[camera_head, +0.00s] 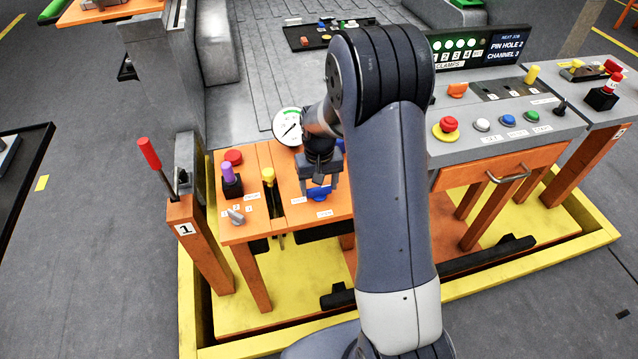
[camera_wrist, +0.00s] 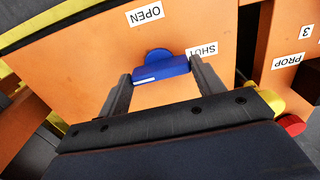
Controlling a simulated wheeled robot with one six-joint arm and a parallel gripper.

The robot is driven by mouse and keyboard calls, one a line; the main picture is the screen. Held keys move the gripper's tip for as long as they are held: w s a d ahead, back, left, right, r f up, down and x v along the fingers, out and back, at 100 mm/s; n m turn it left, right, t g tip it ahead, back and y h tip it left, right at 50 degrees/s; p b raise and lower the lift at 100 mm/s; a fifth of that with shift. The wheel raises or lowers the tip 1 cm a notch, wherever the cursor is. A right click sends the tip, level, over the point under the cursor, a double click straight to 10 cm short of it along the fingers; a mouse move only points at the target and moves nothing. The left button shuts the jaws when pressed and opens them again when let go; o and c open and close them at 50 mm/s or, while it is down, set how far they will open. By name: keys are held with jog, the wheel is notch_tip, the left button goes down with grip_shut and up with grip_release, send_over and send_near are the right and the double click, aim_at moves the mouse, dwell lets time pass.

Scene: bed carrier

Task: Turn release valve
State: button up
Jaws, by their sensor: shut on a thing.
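The release valve is a blue handle (camera_wrist: 160,70) on an orange panel, between an OPEN label (camera_wrist: 145,14) and a SHUT label (camera_wrist: 202,50) in the wrist view. A short white mark shows on its near edge. In the head view the blue valve (camera_head: 319,193) sits low on the orange console, partly hidden by my gripper. My gripper (camera_wrist: 160,74) is shut on the handle, one finger at each end of it. In the head view my gripper (camera_head: 319,184) reaches down over the valve.
A round dial gauge (camera_head: 290,127) stands just behind my wrist. A yellow knob (camera_head: 268,175), a purple-topped lever (camera_head: 229,174) and a red button (camera_head: 233,157) are to the left. A red-handled lever (camera_head: 149,153) stands further left. A button panel (camera_head: 490,125) is on the right.

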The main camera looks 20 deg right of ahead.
aim_at(319, 188)
jog(key=o, duration=1)
jog(key=shift+r, duration=0.1)
notch_tip(319, 188, up, 11)
jog(key=shift+f+p, duration=0.15)
jog(key=shift+p, duration=0.25)
notch_tip(319, 188, down, 11)
jog(key=shift+r+b, duration=0.1)
jog(key=shift+b, duration=0.3)
